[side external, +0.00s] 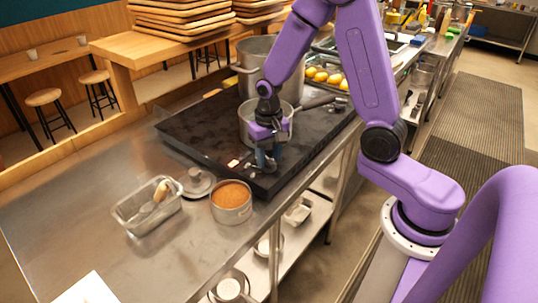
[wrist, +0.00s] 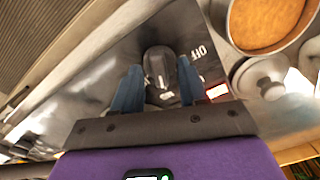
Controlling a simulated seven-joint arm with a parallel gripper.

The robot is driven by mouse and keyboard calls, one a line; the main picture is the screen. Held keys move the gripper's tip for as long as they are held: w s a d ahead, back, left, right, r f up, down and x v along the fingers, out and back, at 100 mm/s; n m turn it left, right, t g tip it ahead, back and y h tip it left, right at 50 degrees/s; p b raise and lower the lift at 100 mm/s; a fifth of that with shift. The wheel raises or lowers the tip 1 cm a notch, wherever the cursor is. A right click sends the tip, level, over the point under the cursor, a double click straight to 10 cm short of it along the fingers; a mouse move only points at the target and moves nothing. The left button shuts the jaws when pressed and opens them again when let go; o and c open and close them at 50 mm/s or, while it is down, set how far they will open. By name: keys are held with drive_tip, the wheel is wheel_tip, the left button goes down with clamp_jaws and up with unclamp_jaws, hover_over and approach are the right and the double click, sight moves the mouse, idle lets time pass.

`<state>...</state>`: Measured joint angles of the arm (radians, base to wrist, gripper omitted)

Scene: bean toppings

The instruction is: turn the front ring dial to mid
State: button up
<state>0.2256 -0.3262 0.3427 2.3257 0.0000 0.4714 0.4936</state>
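The ring dial (wrist: 160,68) is a dark round knob with a pale pointer mark, on the front of the black cooktop (side external: 190,132). The word OFF is printed to its right in the wrist view. My gripper (wrist: 158,66) has its two blue fingers apart, one on each side of the dial, with visible gaps to it. In the side view my gripper (side external: 267,160) points down at the cooktop's front edge and hides the dial. Whether the fingers touch the dial is not clear.
A saucepan (side external: 247,128) stands on the cooktop behind my gripper, a large pot (side external: 255,83) farther back. On the counter are a round tin (side external: 231,213) with orange-brown contents, a lid (side external: 198,183) and a metal tray (side external: 133,222). A red display (wrist: 217,91) sits beside the dial.

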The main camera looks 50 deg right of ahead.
sight(269, 162)
wheel_tip(269, 162, up, 17)
drive_tip(key=shift+r, duration=0.2)
idle(0.6)
drive_tip(key=s+a+f+n, duration=0.2)
drive_tip(key=s+f+n, duration=0.1)
drive_tip(key=s+n, duration=0.5)
drive_tip(key=s+a+f+n, duration=0.3)
drive_tip(key=s+n, duration=0.6)
drive_tip(key=s, duration=0.6)
drive_tip(key=shift+s+a+f, duration=0.15)
drive_tip(key=shift+s+a, duration=0.15)
